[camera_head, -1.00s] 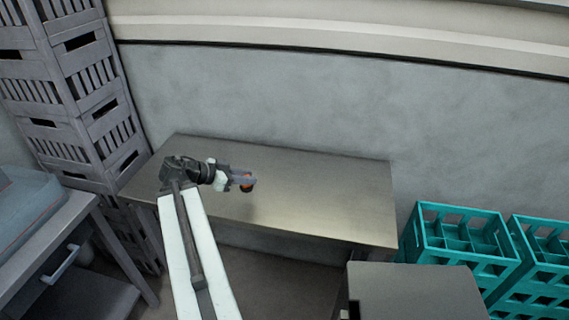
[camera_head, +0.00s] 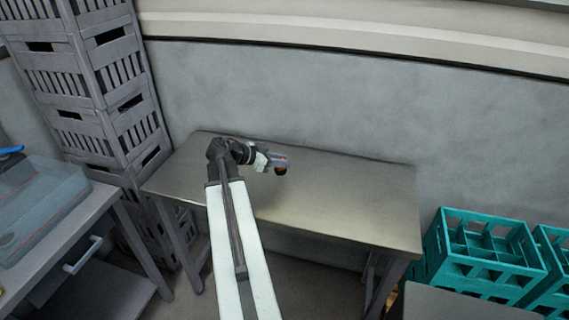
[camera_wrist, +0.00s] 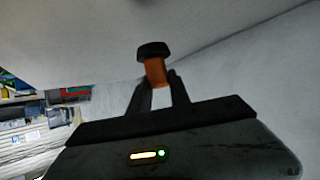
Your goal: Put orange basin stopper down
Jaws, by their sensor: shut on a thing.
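The orange basin stopper (camera_wrist: 155,70) shows in the wrist view, an orange body with a wider black cap at its far end. My gripper (camera_wrist: 160,86) is shut on its orange body, one finger on each side. I cannot tell how high the stopper is above the tabletop.
The tabletop is bare, with free room to the right of my gripper. A stack of grey crates (camera_head: 118,75) stands at the left. Teal crates (camera_head: 485,255) stand at the right. A bench with a translucent bin (camera_head: 45,205) is at the near left. A wall rises behind the table.

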